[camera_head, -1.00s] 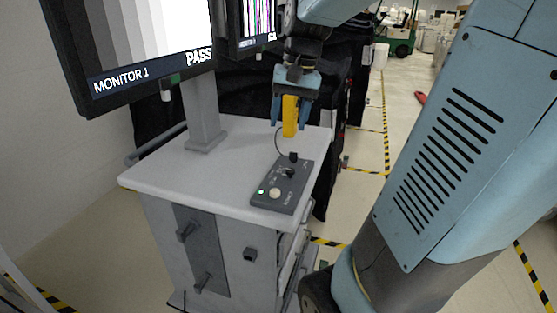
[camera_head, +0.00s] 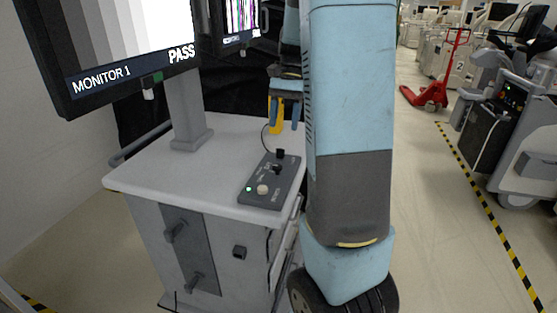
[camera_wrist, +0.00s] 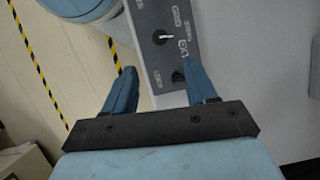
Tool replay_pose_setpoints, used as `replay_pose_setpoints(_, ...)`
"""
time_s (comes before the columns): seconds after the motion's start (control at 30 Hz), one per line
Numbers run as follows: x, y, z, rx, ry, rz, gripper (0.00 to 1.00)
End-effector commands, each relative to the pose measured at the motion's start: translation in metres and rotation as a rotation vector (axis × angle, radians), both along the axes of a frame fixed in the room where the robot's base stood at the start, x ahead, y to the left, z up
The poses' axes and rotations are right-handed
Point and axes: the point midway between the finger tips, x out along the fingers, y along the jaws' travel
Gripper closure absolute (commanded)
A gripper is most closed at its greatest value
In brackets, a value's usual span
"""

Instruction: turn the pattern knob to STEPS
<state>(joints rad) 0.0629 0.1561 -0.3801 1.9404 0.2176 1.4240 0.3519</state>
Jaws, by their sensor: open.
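A dark grey control box (camera_head: 258,194) lies on the right side of the white cart top. It carries a black knob (camera_head: 276,168), another black piece (camera_head: 281,153) at its far end, a pale round button (camera_head: 263,189) and a green light. My gripper (camera_head: 284,125) is open above the far end of the box, fingers pointing down. In the wrist view the box (camera_wrist: 151,60) shows between and beyond the open fingers (camera_wrist: 163,80). A knob with a white pointer (camera_wrist: 163,37) faces the camera, touched by neither finger. Its labels are too small to read surely.
Monitor 1 (camera_head: 125,85) stands on the cart (camera_head: 150,176), showing grey bars and PASS. A second monitor (camera_head: 238,40) shows coloured stripes. A yellow piece (camera_head: 276,118) shows near my fingers; I cannot tell how it is attached.

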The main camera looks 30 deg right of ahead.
Motion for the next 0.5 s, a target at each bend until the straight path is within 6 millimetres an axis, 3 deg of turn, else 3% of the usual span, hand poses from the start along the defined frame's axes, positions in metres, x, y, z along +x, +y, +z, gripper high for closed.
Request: replay_pose_setpoints(0.5,-0.023,0.027,-0.082,0.001,0.002,0.002,0.43)
